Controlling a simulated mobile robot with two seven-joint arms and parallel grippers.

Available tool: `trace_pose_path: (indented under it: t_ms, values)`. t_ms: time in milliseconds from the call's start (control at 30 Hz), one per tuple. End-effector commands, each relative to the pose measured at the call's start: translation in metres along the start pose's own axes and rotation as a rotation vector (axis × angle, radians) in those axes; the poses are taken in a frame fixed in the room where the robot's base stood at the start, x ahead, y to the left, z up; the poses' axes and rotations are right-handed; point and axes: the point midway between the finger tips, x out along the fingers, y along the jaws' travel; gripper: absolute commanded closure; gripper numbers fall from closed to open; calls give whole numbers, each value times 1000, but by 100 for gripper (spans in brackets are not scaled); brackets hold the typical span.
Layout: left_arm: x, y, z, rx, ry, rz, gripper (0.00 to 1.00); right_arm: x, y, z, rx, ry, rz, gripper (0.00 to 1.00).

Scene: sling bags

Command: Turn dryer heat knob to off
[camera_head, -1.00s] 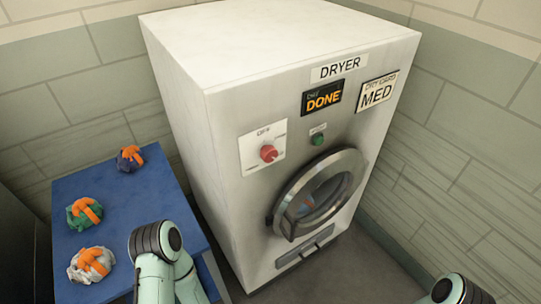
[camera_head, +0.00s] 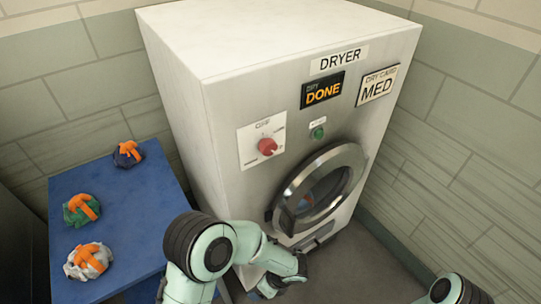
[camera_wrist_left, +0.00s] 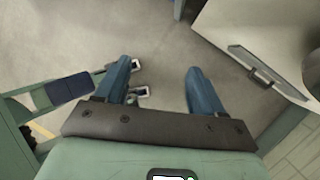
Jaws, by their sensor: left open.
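The red heat knob (camera_head: 267,147) sits on a white dial plate (camera_head: 262,143) on the dryer's front, upper left, below the edge of the top. The small words around the dial are too blurred to read surely, as is the exact pointer position. The dryer (camera_head: 260,195) has its round door shut. My left arm reaches up in front of the dryer's lower left, below the knob and apart from it. In the left wrist view my left gripper (camera_wrist_left: 160,80) is open and empty over grey floor. My right gripper is out of view; only part of my right arm shows.
A green button (camera_head: 318,133) sits right of the knob. The display (camera_head: 322,91) reads DONE and a card (camera_head: 378,86) reads MED. The round door (camera_head: 318,187) protrudes below. A blue table (camera_head: 125,205) at left holds several tied bags.

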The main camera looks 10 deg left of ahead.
Motion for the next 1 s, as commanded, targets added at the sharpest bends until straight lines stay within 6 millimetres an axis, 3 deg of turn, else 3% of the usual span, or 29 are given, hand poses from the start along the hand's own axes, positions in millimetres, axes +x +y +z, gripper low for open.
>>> trace_pose_path:
  t_ms: [33, 100, 167, 200, 300, 433, 500, 600, 767, 1000]
  values:
    - [-38, -28, 20, 109, -154, -93, 31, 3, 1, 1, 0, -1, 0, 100]
    - [-97, -57, 49, 221, -385, -190, 31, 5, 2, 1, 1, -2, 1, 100]
    - [-155, -75, 70, 274, -582, -259, 31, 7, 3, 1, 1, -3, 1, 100]
    - [-194, -81, 82, 287, -703, -295, 31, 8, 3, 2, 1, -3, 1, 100]
    - [-280, -81, 101, 266, -946, -353, 31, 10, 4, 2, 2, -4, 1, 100]
    - [-352, -65, 112, 201, -1134, -382, 31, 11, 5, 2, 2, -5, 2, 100]
    - [-373, -58, 116, 173, -1184, -385, 31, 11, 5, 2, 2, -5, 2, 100]
    - [-383, -54, 120, 155, -1213, -385, 31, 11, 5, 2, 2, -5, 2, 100]
    - [-377, -61, 138, 154, -1214, -381, 31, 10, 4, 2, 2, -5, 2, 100]
    - [-362, -80, 184, 153, -1212, -380, 31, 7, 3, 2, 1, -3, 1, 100]
